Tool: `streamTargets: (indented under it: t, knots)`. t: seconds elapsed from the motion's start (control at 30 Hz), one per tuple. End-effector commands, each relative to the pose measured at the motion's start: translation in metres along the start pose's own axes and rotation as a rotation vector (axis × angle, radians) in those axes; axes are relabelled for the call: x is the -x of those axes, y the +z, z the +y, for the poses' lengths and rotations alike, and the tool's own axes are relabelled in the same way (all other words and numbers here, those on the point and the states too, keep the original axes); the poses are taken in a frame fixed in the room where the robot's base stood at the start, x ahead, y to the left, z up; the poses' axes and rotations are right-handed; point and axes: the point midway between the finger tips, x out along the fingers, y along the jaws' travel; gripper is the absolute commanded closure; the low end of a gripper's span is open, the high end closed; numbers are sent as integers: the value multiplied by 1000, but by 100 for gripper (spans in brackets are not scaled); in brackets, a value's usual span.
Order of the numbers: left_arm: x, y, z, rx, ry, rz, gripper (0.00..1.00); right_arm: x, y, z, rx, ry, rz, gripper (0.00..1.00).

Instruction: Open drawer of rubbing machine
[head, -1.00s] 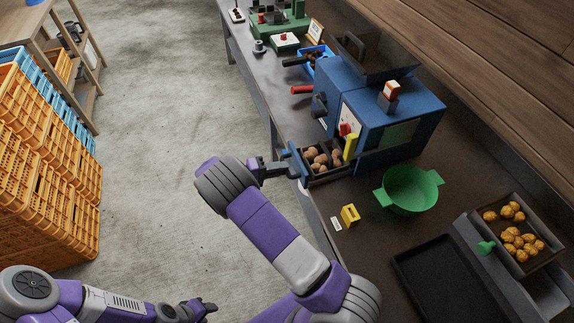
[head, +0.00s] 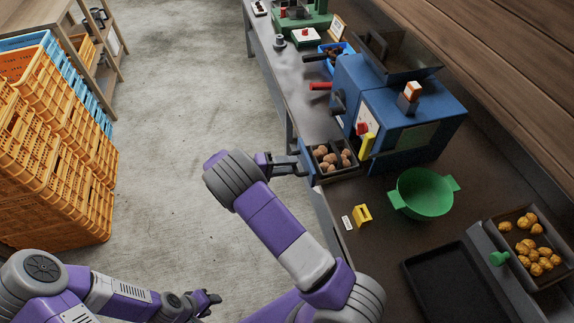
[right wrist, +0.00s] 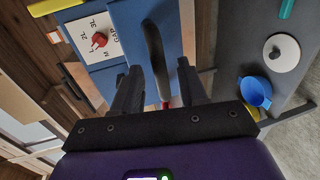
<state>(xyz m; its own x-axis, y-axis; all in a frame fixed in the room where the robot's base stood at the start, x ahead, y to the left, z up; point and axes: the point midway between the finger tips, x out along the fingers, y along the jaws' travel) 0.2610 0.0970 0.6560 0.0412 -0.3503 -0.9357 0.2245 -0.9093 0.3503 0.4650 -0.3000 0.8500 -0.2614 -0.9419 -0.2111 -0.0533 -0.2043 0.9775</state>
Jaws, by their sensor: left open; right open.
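The rubbing machine (head: 440,112) is a blue box with a dark hopper on the bench. Its drawer (head: 338,180) stands pulled out on the aisle side and holds several brown chestnuts (head: 326,158). My right gripper (head: 297,163) is at the drawer's blue front. In the right wrist view the dark bar handle (right wrist: 156,52) lies between the open fingers of my right gripper (right wrist: 160,84); I cannot tell whether they touch it. My left gripper (head: 213,299) is open and empty, low over the floor, far from the machine.
A green bowl (head: 424,195), a yellow holder (head: 362,215) and a black tray (head: 455,290) are on the bench near the drawer. A tray of yellow chestnuts (head: 500,232) is at the right. Orange crates (head: 60,165) stand at the left. The floor between is clear.

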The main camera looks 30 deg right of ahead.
Motion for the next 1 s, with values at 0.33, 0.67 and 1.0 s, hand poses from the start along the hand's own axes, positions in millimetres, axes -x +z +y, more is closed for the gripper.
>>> streamTargets:
  t: [0.33, 0.67, 1.0]
  knots:
    - [4, 0, 1, 0, 0, 0, 57, 33, -1, 0, -1, 0, 4, 58]
    - [6, 0, 2, 0, 0, 0, 57, 74, 0, 0, -1, 0, 1, 58]
    - [6, 0, 2, 0, 0, 0, 57, 76, 0, 0, 0, 0, 0, 58]
